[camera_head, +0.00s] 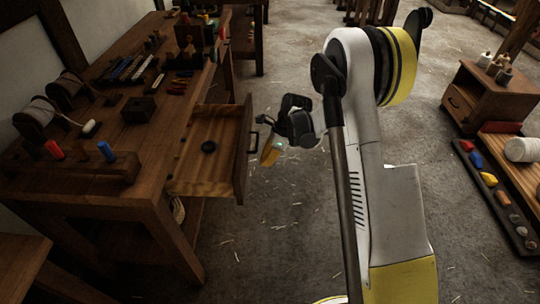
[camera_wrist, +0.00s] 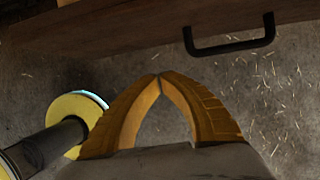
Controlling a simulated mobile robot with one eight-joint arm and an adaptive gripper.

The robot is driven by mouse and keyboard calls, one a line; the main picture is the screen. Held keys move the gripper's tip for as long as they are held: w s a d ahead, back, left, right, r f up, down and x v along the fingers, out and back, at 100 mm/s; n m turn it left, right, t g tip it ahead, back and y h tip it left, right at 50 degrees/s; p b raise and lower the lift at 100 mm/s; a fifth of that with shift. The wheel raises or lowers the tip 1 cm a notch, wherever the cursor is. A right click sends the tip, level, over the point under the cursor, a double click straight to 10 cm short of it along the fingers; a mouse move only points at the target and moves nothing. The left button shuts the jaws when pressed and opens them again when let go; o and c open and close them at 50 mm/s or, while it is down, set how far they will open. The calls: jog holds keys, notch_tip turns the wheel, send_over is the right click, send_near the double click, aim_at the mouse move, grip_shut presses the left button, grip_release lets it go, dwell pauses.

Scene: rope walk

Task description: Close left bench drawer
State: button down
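In the wrist view the drawer front (camera_wrist: 130,30) runs along the top, with the handle (camera_wrist: 230,47) at upper right. My gripper (camera_head: 264,121) is just right of the drawer front in the head view. In the wrist view my gripper's yellow fingertips (camera_wrist: 158,76) meet, with nothing between them. The fingertips appear below and left of the handle, apart from it.
The bench top holds spools (camera_head: 40,112), coloured pegs (camera_head: 107,151) and several small tools. A small cabinet (camera_head: 490,98) and a dark tray of coloured pieces (camera_head: 490,180) stand at right. The floor (camera_head: 270,235) in front of the drawer is open, with scattered straw.

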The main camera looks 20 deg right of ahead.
jog(key=a, duration=0.1)
jog(key=w+a+b, duration=0.1)
jog(key=a, duration=0.2)
jog(key=shift+w+a+f+b, duration=0.1)
jog(key=shift+w+f+b, duration=0.2)
jog(key=shift+f, duration=0.1)
jog(key=p, duration=0.1)
send_over(195, 168)
jog(key=a, duration=0.3)
jog(key=shift+w+d, duration=0.2)
jog(key=shift+d, duration=0.05)
jog(key=d, duration=0.2)
jog(key=s+d, duration=0.1)
jog(key=d, duration=0.1)
jog(key=shift+d+r, duration=0.15)
jog(key=shift+d, duration=0.05)
jog(key=p+v, duration=0.4)
jog(key=v, duration=0.5)
jog(key=shift+s+r, duration=0.15)
jog(key=shift+r, duration=0.25)
